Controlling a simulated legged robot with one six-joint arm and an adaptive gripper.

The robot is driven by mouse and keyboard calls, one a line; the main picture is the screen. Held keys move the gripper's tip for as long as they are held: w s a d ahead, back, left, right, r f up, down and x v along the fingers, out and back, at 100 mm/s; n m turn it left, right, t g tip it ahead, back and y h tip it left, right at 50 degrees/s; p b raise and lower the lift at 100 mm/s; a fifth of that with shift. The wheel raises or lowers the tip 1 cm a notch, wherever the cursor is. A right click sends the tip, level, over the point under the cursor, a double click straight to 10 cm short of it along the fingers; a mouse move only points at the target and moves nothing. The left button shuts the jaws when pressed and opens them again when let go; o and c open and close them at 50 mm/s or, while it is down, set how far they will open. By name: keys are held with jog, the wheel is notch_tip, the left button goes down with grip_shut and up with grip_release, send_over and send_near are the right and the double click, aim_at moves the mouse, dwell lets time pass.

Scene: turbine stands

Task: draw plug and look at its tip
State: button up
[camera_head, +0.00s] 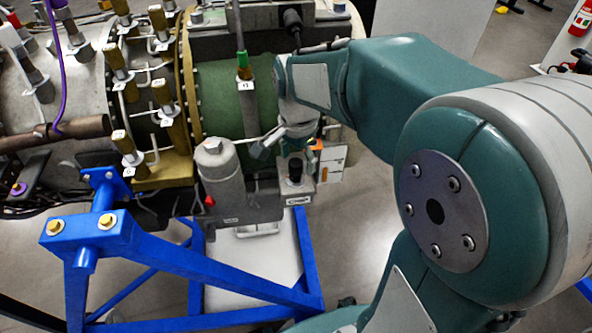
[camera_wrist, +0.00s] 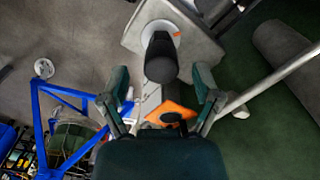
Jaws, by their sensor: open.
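The black plug (camera_wrist: 161,58) has a round, dark head and stands in a pale round collar on a grey block in the wrist view. In the head view the plug (camera_head: 295,170) shows small and dark on top of a grey block on the turbine's side. My gripper (camera_wrist: 162,72) is open, with one finger to the left and one to the right of the plug, and a gap shows on both sides. In the head view my gripper (camera_head: 279,146) is just above the plug and partly hidden by its own links. The plug's tip is hidden inside the block.
An orange piece (camera_wrist: 172,111) lies close below the plug between the fingers. A grey cylinder (camera_head: 221,178) stands left of the block. A thin pipe (camera_wrist: 270,80) runs right of the gripper. A blue stand (camera_head: 155,245) carries the turbine; open floor is below.

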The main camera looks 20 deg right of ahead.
jog(key=shift+f, duration=0.55)
jog(key=shift+a, duration=0.35)
jog(key=shift+d, duration=0.1)
jog(key=shift+s+d, duration=0.1)
jog(key=shift+d, duration=0.1)
jog(key=shift+a, duration=0.2)
grip_shut()
